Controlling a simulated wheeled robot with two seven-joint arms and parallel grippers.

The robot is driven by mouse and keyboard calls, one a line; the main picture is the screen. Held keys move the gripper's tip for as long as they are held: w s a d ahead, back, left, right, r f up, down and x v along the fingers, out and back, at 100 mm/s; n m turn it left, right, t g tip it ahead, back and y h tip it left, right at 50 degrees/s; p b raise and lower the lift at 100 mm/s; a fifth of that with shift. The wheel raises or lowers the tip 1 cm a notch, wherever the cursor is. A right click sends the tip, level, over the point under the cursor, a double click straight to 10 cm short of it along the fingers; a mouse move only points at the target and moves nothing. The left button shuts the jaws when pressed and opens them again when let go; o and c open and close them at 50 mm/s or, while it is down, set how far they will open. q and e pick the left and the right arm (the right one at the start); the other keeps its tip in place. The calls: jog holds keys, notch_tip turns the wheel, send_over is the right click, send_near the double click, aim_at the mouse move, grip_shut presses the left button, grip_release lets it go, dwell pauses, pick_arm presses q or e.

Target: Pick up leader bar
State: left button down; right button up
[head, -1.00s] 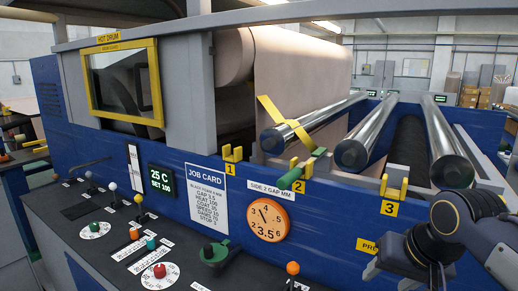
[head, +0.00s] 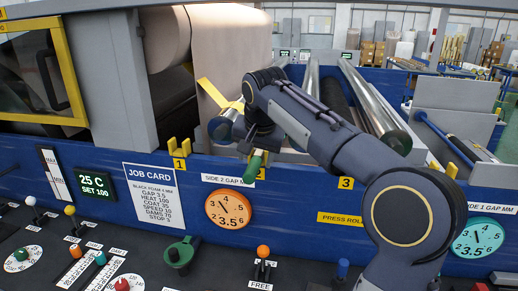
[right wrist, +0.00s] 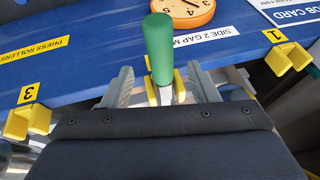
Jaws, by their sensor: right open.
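The leader bar, as I take it, is the bar with the green handle (head: 254,164) that sticks out over the blue front panel at holder 2. My right gripper (head: 262,143) is above it, and my wrist hides most of the bar behind the handle. In the right wrist view the green handle (right wrist: 159,45) points away from the gripper. The metal part behind it lies between the two grey fingers of my right gripper (right wrist: 162,86). The fingers are apart, with gaps on both sides. My left gripper is not in view.
Yellow holders 1 (head: 180,147) and 3 (right wrist: 27,121) flank the bar. An orange gap dial (head: 228,209) sits below. Steel rollers (head: 375,103) lie behind my arm. A yellow strip (head: 217,94) hangs near the roller end. A control desk with knobs fills the front.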

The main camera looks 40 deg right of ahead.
aim_at(254, 165)
jog(key=x, duration=0.4)
jog(key=shift+p, duration=0.3)
jog(key=shift+f, duration=0.15)
dwell(0.3)
jog(key=shift+c, duration=0.4)
grip_shut()
